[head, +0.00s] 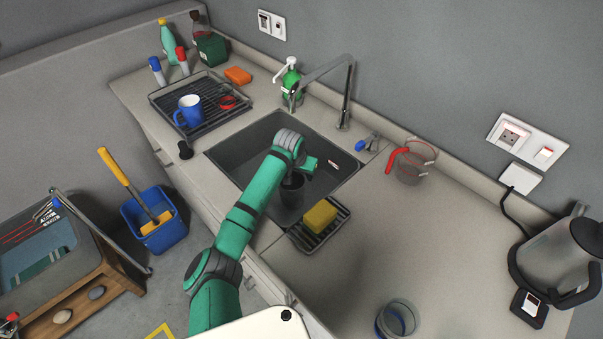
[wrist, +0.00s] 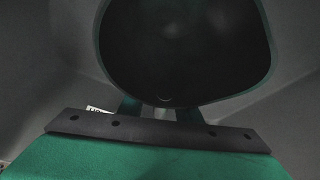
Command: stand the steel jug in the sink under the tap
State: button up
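The steel jug (head: 292,187) shows in the head view as a small dark vessel over the front right part of the sink (head: 232,155). My gripper (head: 306,168) is at the jug, low over the sink. In the wrist view the jug's wide dark mouth (wrist: 185,45) fills the upper middle, and my fingers (wrist: 160,110) run beneath its rim, close together. They appear shut on the jug, though their tips are hidden. I cannot tell whether its base touches the sink floor. The tap (head: 345,95) stands behind the sink, its spout reaching left, away from the jug.
A drying rack (head: 210,120) with a blue mug (head: 189,110) stands left of the sink. A green soap bottle (head: 290,85) is by the spout. A clear measuring jug (head: 415,162) stands right.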

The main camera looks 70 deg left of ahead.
jog(key=shift+s+a, duration=0.2)
jog(key=shift+s, duration=0.1)
jog(key=shift+r, duration=0.15)
jog(key=v, duration=1.2)
jog(key=shift+w, duration=0.1)
jog(key=shift+a, duration=0.1)
